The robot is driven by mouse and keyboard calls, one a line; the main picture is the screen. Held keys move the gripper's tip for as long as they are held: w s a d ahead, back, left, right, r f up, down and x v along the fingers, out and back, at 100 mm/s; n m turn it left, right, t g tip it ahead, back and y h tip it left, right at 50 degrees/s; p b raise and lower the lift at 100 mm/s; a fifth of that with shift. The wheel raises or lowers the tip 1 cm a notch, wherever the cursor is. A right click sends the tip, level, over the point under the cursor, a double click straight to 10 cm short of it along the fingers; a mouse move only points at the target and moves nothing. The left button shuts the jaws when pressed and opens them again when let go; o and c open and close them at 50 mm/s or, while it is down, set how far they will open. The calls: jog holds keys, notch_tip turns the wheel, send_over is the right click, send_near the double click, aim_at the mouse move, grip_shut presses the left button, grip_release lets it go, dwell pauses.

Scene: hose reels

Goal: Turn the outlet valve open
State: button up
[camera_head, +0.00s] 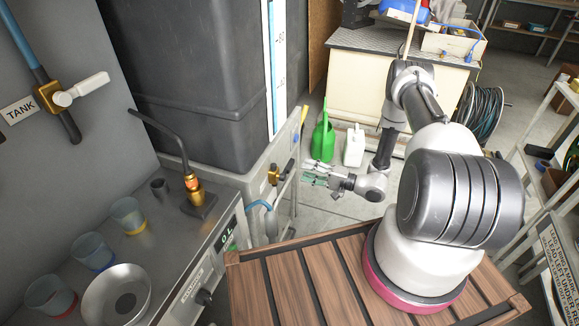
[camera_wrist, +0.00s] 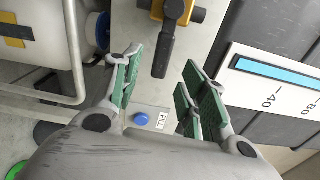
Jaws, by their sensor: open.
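A brass valve with a dark lever handle sits on a pale panel; no label naming it as the outlet valve is readable. In the wrist view its brass body (camera_wrist: 176,10) is at the top edge, and the lever (camera_wrist: 167,56) hangs down between my fingertips in the picture. In the head view the valve (camera_head: 273,176) is on the side of the tank stand. My gripper (camera_head: 312,173) is just right of it, apart from it. In the wrist view my gripper (camera_wrist: 163,70) is open, its green pads spread, with nothing held.
A blue button (camera_wrist: 141,119) beside a FILL label (camera_wrist: 162,121) lies below the lever. Another brass valve (camera_head: 50,98) with a white handle is beside a TANK label. Cups and a bowl (camera_head: 116,295) stand on the counter. A green can (camera_head: 323,140) stands on the floor behind.

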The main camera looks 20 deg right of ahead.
aim_at(292, 166)
jog(key=shift+n, duration=0.5)
jog(key=x, duration=0.7)
jog(key=shift+w+a+r, duration=0.15)
jog(key=shift+w+a, duration=0.05)
jog(key=shift+a, duration=0.15)
grip_shut()
